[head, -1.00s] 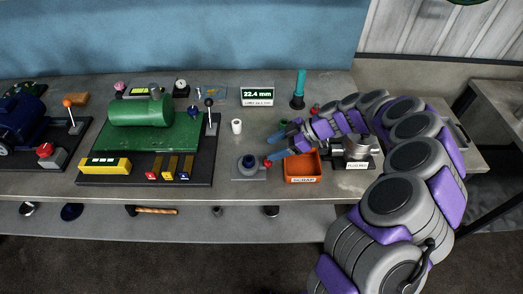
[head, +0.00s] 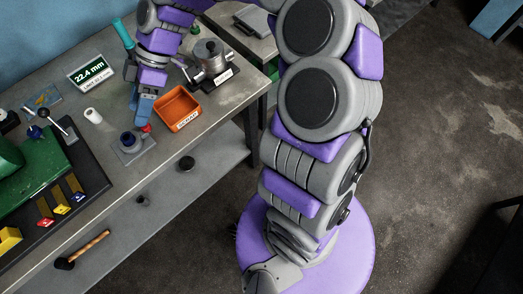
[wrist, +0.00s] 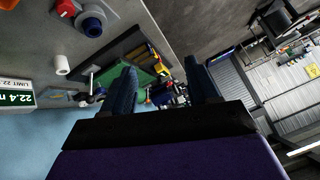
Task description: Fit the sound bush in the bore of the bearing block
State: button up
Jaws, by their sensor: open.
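My gripper (head: 142,112) hangs over the bench in the head view, near a grey plate carrying a dark blue and grey round part (head: 128,139). In the wrist view, the two dark fingers of my gripper (wrist: 160,80) stand apart with nothing between them. A small white hollow cylinder (head: 93,116), perhaps a bush, stands on the bench left of my gripper. It also shows in the wrist view (wrist: 61,64). The round part shows there too (wrist: 92,22). I cannot tell for sure which part is the bearing block, and no empty bore is clear.
An orange scrap bin (head: 177,108) stands right of my gripper. A silver device (head: 209,60) is behind it. A display (head: 91,72) reads 22.4 mm. A red knob-like thing (head: 146,128) is by my fingertips. Green machinery (head: 40,160) fills the left. Bare benchtop lies around the cylinder.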

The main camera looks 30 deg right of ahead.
jog(key=s+d+m+h, duration=0.4)
jog(key=s+d+m, duration=0.4)
jog(key=s+d, duration=0.2)
jog(key=s+d+m+t+h, duration=0.1)
jog(key=s+d+m+h, duration=0.3)
jog(key=s+d+m, duration=0.5)
jog(key=s, duration=0.6)
jog(key=shift+d+f, duration=0.35)
jog(key=shift+d, duration=0.05)
jog(key=shift+c, duration=0.2)
dwell(0.3)
